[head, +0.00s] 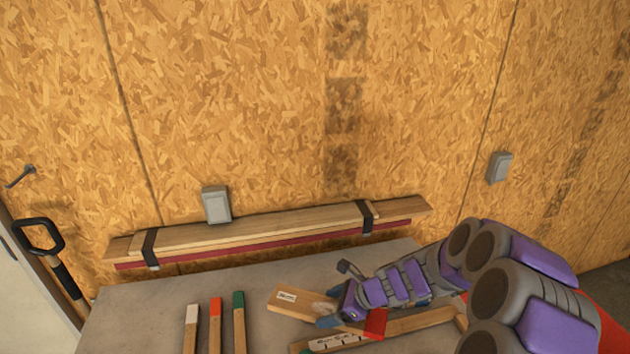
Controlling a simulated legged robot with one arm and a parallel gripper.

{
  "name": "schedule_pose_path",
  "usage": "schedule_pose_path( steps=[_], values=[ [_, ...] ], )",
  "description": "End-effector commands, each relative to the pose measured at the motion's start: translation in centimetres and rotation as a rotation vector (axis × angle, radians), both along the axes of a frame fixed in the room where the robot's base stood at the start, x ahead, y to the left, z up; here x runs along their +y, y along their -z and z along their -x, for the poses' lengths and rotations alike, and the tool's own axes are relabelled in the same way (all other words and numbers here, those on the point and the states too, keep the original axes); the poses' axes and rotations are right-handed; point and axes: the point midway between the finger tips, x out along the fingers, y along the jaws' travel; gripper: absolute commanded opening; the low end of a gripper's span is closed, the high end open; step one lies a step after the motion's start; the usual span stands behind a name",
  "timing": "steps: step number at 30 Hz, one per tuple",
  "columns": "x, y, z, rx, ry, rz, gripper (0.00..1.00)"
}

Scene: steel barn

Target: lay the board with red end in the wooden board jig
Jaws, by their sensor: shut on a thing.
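My gripper (333,314) is shut on a light wooden board (290,302) with a white label near its left end. A red end (376,323) shows at the right of this board, past the gripper. The board is held crosswise above or at the wooden board jig (415,322), whose long wooden strip and handwritten white label show at the bottom edge. The arm hides part of the jig, and I cannot tell whether the board touches it. Another board with an orange-red end (215,312) lies at the left on the table.
A white-ended board (191,317) and a green-ended board (239,308) lie beside the orange-red one on the grey table (140,302). Strapped long planks (270,232) lie along the wall behind. A black handle (42,240) is at the left.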

Motion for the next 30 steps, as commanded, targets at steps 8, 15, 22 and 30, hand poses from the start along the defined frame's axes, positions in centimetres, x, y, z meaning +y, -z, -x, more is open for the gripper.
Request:
schedule_pose_path(
  steps=[8, 15, 22, 30],
  values=[
    [-2.5, -2.8, -4.4, -0.002, 0.439, -0.005, 0.38],
    [-5.9, -5.4, -6.3, -0.003, 0.843, -0.004, 0.38],
    [-8.6, -6.8, -6.2, 0.000, 1.141, -0.001, 0.38],
    [-9.9, -7.5, -5.9, -0.001, 1.266, -0.006, 0.38]
  ],
)
